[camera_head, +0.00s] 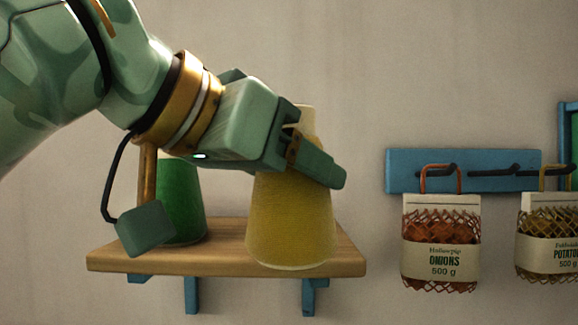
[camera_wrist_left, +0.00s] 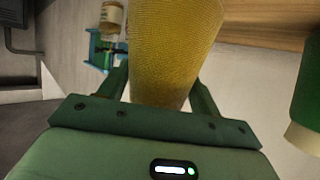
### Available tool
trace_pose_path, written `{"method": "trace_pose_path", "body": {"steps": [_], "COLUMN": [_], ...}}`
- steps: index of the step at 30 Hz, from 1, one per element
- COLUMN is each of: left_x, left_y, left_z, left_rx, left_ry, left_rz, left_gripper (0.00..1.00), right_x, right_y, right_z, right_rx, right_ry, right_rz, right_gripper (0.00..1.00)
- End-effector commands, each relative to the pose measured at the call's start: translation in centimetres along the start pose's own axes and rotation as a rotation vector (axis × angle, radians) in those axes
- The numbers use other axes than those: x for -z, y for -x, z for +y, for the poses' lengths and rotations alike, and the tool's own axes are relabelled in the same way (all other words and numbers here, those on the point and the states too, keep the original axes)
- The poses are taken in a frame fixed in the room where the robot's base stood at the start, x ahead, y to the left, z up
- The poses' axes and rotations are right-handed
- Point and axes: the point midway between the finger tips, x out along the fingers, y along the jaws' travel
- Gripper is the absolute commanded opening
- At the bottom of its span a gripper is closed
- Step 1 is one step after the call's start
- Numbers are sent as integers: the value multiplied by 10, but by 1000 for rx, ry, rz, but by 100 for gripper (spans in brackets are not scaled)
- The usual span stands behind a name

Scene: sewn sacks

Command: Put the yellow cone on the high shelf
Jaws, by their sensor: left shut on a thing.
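The yellow cone (camera_head: 290,222) is upright at the right part of the wooden high shelf (camera_head: 140,259) in the head view. Its base is at the board's front area; I cannot tell whether it touches the wood. My left gripper (camera_head: 315,160) is shut on the cone's upper part, with one finger across its front. In the left wrist view the cone (camera_wrist_left: 172,50) stands between the two fingers of the left gripper (camera_wrist_left: 163,92). My right gripper is in neither view.
A green cone (camera_head: 184,205) stands on the shelf's left part, partly behind my arm; it also shows in the wrist view (camera_wrist_left: 307,95). To the right, a blue hook rail (camera_head: 400,172) carries net bags of onions (camera_head: 440,245) and potatoes (camera_head: 548,245).

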Motion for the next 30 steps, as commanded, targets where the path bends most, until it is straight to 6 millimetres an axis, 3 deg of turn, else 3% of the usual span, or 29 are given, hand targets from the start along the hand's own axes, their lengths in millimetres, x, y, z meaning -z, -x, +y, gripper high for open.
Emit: {"method": "trace_pose_path", "body": {"steps": [17,30], "left_x": [13,22], "left_y": [-37,-65], "left_z": [-39,-68], "left_rx": [-2,0], "left_ry": [2,1], "left_rz": [-1,0], "left_gripper": [36,36], "right_x": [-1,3], "right_y": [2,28], "right_z": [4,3], "right_rx": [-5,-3], "right_ry": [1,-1], "right_rz": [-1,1], "right_gripper": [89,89]}}
